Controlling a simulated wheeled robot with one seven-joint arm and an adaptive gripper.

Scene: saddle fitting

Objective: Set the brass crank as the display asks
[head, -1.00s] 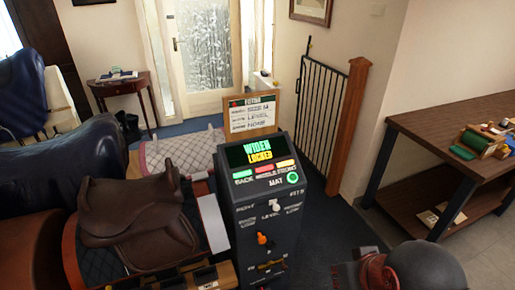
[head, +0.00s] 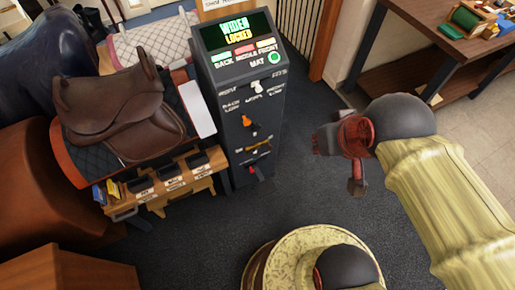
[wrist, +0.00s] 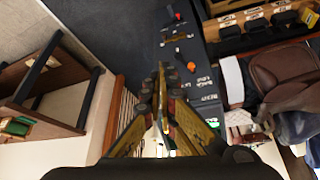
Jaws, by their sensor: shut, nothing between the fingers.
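The dark console (head: 228,110) stands left of my arm in the head view. Its display (head: 235,32) reads "WIDEN" in green above "LOCKED" in yellow. The brass crank (head: 258,148) is a small bar low on the console's front, below an orange knob (head: 247,121). The crank also shows in the wrist view (wrist: 176,40), beyond my fingers. My gripper (head: 330,143) is to the right of the console and apart from it. In the wrist view my gripper (wrist: 162,72) has its fingers together, holding nothing.
A white lever (head: 257,87) sits above the orange knob, and a red one (head: 254,170) below the crank. A brown saddle (head: 115,105) rests left of the console, above a wooden drawer unit (head: 165,185). A workbench (head: 450,30) stands at the right. Dark carpet lies before the console.

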